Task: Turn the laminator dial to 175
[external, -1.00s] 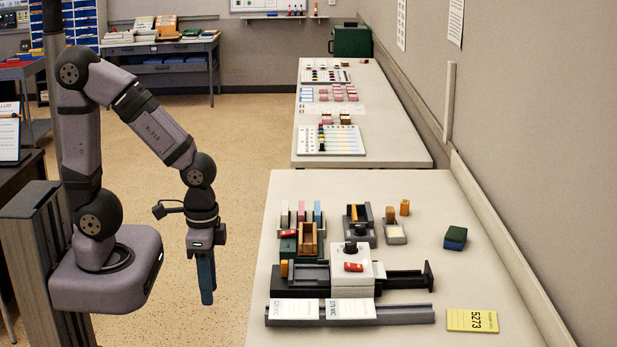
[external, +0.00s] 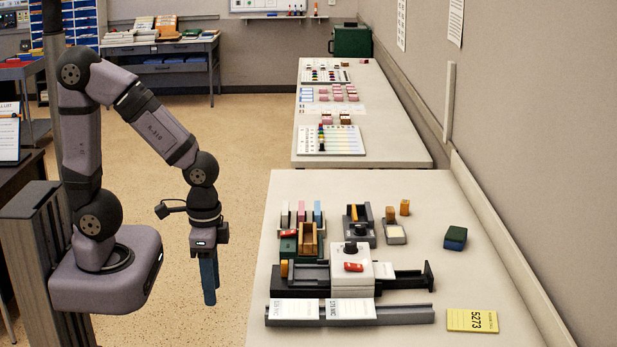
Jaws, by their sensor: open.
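The laminator (external: 347,286) is a white block on a dark base near the front of the table. A black dial (external: 350,247) sits on its top face, towards the back, with a red switch (external: 353,267) in front of it. The dial's setting is too small to read. White cards (external: 350,308) with print stand in a grey rail in front of it. My gripper (external: 209,297) points down, left of the table and well apart from the laminator. It is open and holds nothing; its fingers overlap in this view.
Coloured binders or blocks (external: 301,214) and a wooden holder (external: 308,240) stand just behind the laminator. A grey device (external: 358,226), a green-blue block (external: 455,238) and a yellow card (external: 472,320) lie further right. The wall bounds the table's right side. The table's right part is mostly clear.

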